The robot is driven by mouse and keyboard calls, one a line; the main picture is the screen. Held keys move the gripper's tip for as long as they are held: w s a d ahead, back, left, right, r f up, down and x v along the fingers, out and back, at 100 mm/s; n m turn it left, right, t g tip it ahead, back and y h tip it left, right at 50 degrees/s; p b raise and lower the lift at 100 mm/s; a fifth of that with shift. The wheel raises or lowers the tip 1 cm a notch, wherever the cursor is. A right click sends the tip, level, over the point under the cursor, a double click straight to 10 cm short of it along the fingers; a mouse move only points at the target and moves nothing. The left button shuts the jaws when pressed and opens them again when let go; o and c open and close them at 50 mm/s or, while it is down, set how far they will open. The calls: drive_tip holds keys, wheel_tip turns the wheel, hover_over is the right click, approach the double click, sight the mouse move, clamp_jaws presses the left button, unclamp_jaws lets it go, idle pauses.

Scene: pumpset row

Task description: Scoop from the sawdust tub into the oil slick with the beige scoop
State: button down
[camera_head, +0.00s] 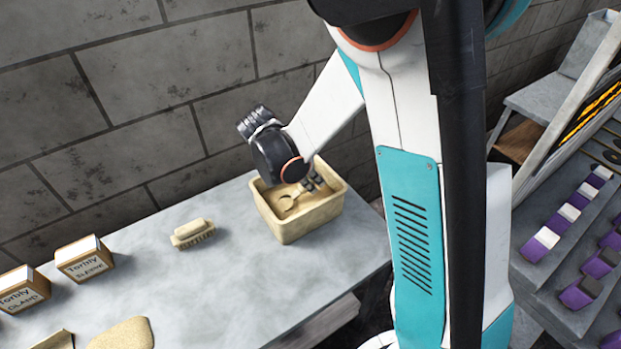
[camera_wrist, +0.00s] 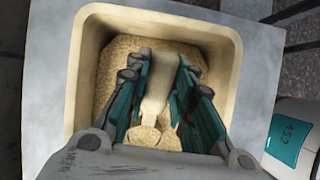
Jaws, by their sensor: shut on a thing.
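The sawdust tub (camera_head: 300,225) is a beige square-rimmed bin near the right end of the grey bench. Its rim also frames the wrist view (camera_wrist: 232,60), with grainy tan sawdust (camera_wrist: 115,58) inside. My gripper (camera_head: 312,182) reaches down into the tub and is shut on the beige scoop (camera_head: 290,197). In the wrist view, the scoop (camera_wrist: 157,85) lies between my two fingers (camera_wrist: 160,78); how deep its bowl sits is unclear. A tan, grainy-looking patch (camera_head: 124,334) lies at the bench's front left; no dark oil shows, and I cannot tell whether this is the slick.
A beige brush (camera_head: 192,233) lies left of the tub. Two labelled boxes, SLEEVE (camera_head: 85,259) and GLAND (camera_head: 22,290), stand farther left. A brick wall (camera_head: 90,90) backs the bench. The bench (camera_head: 230,285) between tub and patch is clear.

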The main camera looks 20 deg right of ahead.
drive_tip(key=shift+r, duration=0.2)
idle(0.5)
wheel_tip(320, 180, up, 10)
drive_tip(key=p, duration=0.7)
idle(0.5)
drive_tip(key=c, duration=2.1)
unclamp_jaws()
clamp_jaws()
drive_tip(key=shift+d+p, duration=0.1)
drive_tip(key=shift+p, duration=0.2)
